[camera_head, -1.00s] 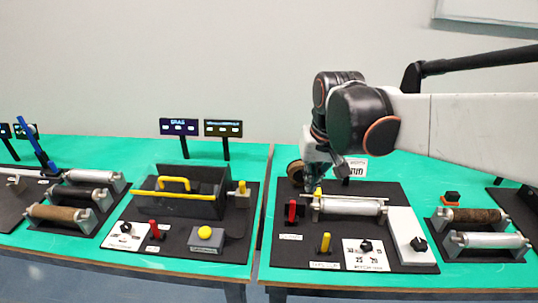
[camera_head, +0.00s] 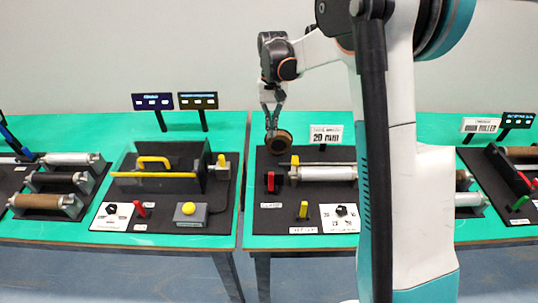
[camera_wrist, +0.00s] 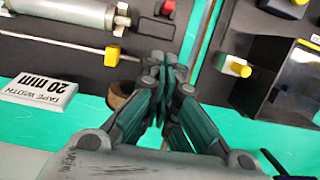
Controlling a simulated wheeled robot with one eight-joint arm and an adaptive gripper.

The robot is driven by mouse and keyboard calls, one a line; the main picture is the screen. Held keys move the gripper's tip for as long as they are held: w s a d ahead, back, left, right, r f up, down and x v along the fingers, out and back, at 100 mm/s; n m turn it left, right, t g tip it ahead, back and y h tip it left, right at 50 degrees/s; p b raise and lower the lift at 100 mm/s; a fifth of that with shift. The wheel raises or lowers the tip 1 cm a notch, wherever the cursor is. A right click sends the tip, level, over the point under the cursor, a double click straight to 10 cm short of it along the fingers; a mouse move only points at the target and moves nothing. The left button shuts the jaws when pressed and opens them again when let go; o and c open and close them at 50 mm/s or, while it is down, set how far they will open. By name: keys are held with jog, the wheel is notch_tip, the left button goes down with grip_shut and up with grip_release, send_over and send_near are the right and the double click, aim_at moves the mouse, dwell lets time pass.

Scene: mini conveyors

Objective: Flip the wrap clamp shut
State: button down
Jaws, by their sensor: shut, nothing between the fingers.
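The wrap station has a grey roller (camera_head: 328,173) on a dark base. A thin rod with a yellow tip (camera_head: 295,160), which looks like the clamp bar, lies along the roller's far side. In the wrist view the rod (camera_wrist: 60,43) runs parallel to the roller (camera_wrist: 75,10), with a gap between them. A red lever (camera_head: 270,182) stands upright at the roller's left end. My gripper (camera_head: 271,127) is shut and empty, pointing down just behind the station, close to a brown roll (camera_head: 279,143). In the wrist view its fingertips (camera_wrist: 170,72) meet beside the rod's yellow end.
A yellow lever (camera_head: 304,210) and a knob panel (camera_head: 340,217) stand at the station's front. A "20 mm" sign (camera_head: 326,135) stands behind. Left, across a table gap, is a dark box (camera_head: 190,165) with yellow bar and handle. My arm hides the station's right side.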

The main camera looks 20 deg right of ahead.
aim_at(271, 182)
jog(key=shift+w+d+f+g+p, duration=0.15)
jog(key=shift+w+f+g+p, duration=0.15)
jog(key=shift+w+f, duration=0.65)
jog(key=s+f+b, duration=0.1)
jog(key=s+f, duration=0.1)
jog(key=f, duration=0.1)
jog(key=s+a+f+b, duration=0.1)
jog(key=f, duration=0.2)
jog(key=s+f+b, duration=0.1)
jog(key=s+f, duration=0.1)
jog(key=f, duration=0.1)
jog(key=shift+s+a+f, duration=0.35)
jog(key=shift+a, duration=0.05)
jog(key=shift+s+a, duration=0.1)
jog(key=shift+s, duration=0.2)
